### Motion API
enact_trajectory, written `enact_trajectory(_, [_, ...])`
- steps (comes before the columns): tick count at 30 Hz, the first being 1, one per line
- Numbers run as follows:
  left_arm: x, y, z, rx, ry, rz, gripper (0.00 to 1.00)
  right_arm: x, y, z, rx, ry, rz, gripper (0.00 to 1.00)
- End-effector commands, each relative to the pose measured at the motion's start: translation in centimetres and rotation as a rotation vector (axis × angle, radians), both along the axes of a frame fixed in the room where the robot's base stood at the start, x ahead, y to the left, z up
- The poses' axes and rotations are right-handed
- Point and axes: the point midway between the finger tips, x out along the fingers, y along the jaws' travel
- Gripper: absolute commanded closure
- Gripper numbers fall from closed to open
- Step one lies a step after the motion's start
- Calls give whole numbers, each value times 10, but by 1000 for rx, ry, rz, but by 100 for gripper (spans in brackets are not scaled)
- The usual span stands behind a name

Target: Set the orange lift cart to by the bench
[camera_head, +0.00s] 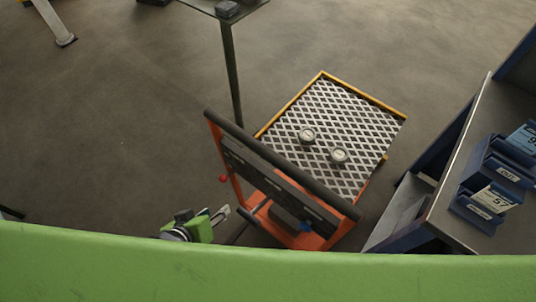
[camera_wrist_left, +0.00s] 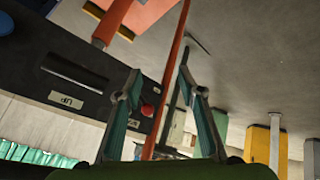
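The orange lift cart (camera_head: 322,243) stands in the middle of the head view. It has a diamond-patterned platform (camera_head: 350,120) and a dark push handle (camera_head: 280,165). My left gripper (camera_head: 229,211) is at the lower left of the cart, near its left orange upright. In the left wrist view my left gripper (camera_wrist_left: 160,105) has its two fingers apart. An orange bar (camera_wrist_left: 165,85) runs between them in the picture; I cannot tell whether they touch it. A blue-framed grey bench (camera_head: 457,190) stands to the right of the cart. My right gripper is not in view.
Two small round pieces (camera_head: 307,135) lie on the platform. Blue bins (camera_head: 487,203) sit on the bench. A dark table leg (camera_head: 231,75) stands just behind the cart's left side. Open floor (camera_head: 110,130) lies to the left.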

Motion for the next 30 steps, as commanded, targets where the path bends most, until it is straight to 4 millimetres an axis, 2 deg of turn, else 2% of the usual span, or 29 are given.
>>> enact_trajectory(1, [1, -4, 25, -20, -18, 3, 64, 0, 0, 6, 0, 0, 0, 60])
enact_trajectory(2, [1, -7, 37, -31, -26, 7, 64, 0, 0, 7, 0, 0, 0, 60])
enact_trajectory(5, [2, -20, 55, -165, -78, 59, 64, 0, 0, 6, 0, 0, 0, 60])
enact_trajectory(8, [2, -38, 85, -340, -133, 111, 64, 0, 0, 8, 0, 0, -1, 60])
enact_trajectory(12, [-7, -65, 134, -644, -170, 179, 64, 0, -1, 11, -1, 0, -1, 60])
enact_trajectory(15, [-15, -80, 167, -846, -166, 213, 64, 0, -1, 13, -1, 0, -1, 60])
enact_trajectory(18, [-22, -88, 191, -988, -153, 234, 64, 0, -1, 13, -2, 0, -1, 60])
enact_trajectory(22, [-25, -93, 204, -1074, -141, 247, 64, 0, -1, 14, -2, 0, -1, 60])
enact_trajectory(30, [-8, -105, 204, -1085, -144, 248, 64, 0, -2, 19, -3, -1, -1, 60])
